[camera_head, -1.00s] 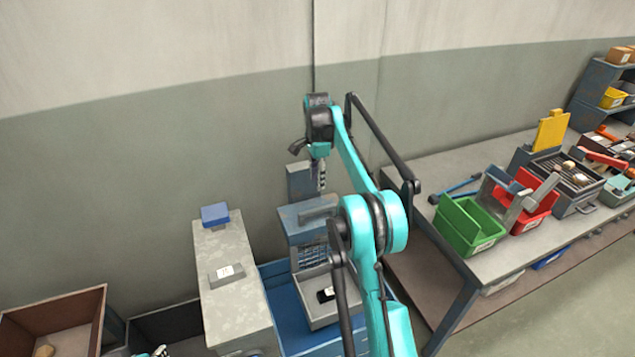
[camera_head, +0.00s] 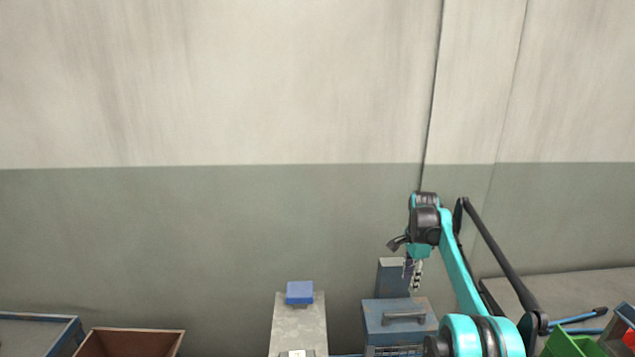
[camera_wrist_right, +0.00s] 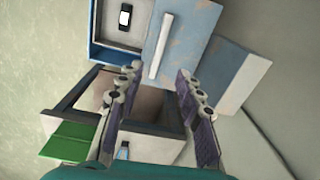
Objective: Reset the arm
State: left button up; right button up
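My right arm (camera_head: 460,265) is teal and black and stands raised at the lower right of the head view. Its right gripper (camera_head: 412,274) points down just above and in front of a blue-grey machine (camera_head: 388,318) with a grey handle on top. In the right wrist view the right gripper (camera_wrist_right: 158,74) shows two purple-padded fingers spread apart, with nothing between them. Beyond them lie the blue lid with its pale handle (camera_wrist_right: 161,46) and a tray holding a small dark item (camera_wrist_right: 125,16). My left gripper is not in view.
A grey pedestal (camera_head: 298,325) with a blue block (camera_head: 299,291) stands left of the machine. A brown box (camera_head: 130,342) is at the lower left. A green bin (camera_head: 572,345) and a blue tool (camera_head: 582,319) are on the right bench. The wall above is bare.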

jog(key=s+a+r+n+t+b, duration=0.15)
jog(key=s+a+r+n, duration=0.3)
jog(key=s, duration=0.45)
jog(key=s+a+r+n+t, duration=0.25)
jog(key=s+a+n, duration=0.3)
jog(key=s, duration=0.35)
jog(key=s+a+f+n+t, duration=0.1)
jog(key=s+a+f+n, duration=0.1)
jog(key=s, duration=0.4)
jog(key=s+a+f+n+t+b, duration=0.1)
jog(key=s+a+f+n, duration=0.1)
jog(key=s+f, duration=0.3)
jog(key=s+a+f+n+t, duration=0.1)
jog(key=s+a+f+n, duration=0.1)
jog(key=s, duration=0.4)
jog(key=shift+s+f+n, duration=0.35)
jog(key=shift+f+n, duration=0.5)
jog(key=shift+n, duration=0.15)
